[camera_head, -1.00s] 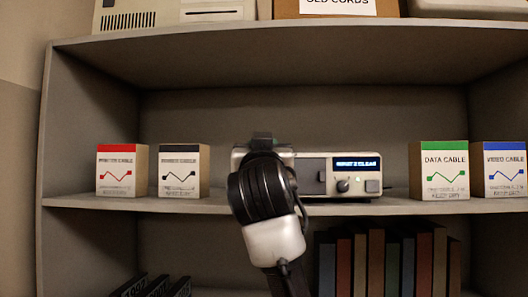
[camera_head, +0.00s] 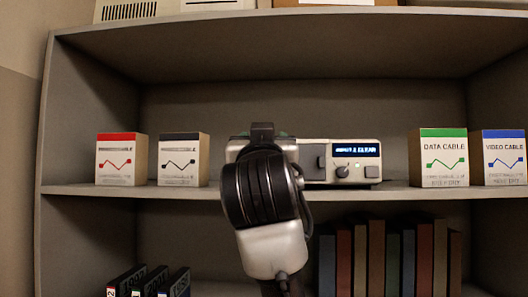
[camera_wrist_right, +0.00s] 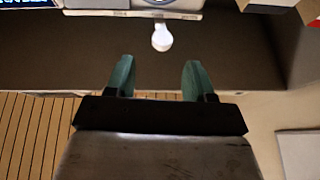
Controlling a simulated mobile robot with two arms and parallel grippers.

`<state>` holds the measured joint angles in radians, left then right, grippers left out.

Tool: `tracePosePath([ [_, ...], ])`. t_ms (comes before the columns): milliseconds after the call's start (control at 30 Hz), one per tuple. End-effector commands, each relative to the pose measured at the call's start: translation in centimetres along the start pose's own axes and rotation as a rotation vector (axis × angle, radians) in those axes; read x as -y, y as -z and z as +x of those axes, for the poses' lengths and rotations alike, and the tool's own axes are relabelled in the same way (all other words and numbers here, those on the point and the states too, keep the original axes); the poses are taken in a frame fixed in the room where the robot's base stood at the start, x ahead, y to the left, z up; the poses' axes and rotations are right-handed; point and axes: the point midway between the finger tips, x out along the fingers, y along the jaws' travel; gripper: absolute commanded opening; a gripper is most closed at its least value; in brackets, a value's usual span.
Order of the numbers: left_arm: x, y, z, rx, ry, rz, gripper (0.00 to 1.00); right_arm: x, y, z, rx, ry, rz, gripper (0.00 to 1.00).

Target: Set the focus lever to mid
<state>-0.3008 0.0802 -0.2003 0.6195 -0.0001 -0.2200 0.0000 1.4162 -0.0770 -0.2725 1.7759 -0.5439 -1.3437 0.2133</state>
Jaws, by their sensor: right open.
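A pale device (camera_head: 313,172) with a lit blue display (camera_head: 357,150) stands on the middle shelf; my right arm hides its left part. In the right wrist view, the device's front edge (camera_wrist_right: 100,14) runs along the top. A white round-ended lever (camera_wrist_right: 162,38) sticks out from it; its label and set position cannot be read. My right gripper (camera_wrist_right: 157,78) is open, with two green fingers apart and nothing between them. The lever's end appears just beyond the fingertips, roughly centred between them, not gripped. In the head view the lever is hidden behind my arm.
A red-topped box (camera_head: 121,160) and a black-topped box (camera_head: 183,160) stand left of the device. A green-topped data cable box (camera_head: 443,158) and a blue-topped video cable box (camera_head: 502,158) stand right. Books (camera_head: 395,262) fill the shelf below. An upper shelf board (camera_head: 330,20) overhangs.

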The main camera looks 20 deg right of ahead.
Motion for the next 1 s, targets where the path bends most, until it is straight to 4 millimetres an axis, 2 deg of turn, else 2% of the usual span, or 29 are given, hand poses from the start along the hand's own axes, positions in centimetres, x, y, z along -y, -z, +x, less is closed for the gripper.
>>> tracePosePath([
  [33,0.0,-0.1,1.2,0.000,0.000,0.000,0.43,0.1,-0.4,-1.3,-0.003,0.003,0.003,0.54],
  [100,-0.1,-0.2,1.8,0.000,0.000,0.000,0.43,0.0,-0.4,-2.5,-0.003,0.002,0.003,0.54],
  [300,-0.1,-0.2,2.6,0.000,0.000,0.000,0.43,0.0,-0.2,-4.6,0.000,0.001,0.000,0.54],
  [867,-0.1,-0.2,2.6,0.000,0.000,0.000,0.43,0.0,-0.1,-4.8,0.001,0.000,-0.001,0.54],
  [967,-0.1,-0.2,2.6,-0.001,0.000,0.000,0.43,0.1,-1.3,-4.6,0.023,0.006,-0.006,0.54],
  [1000,-0.1,-0.2,2.6,-0.001,0.000,0.000,0.43,0.2,-2.5,-4.4,0.043,0.012,-0.011,0.54],
])
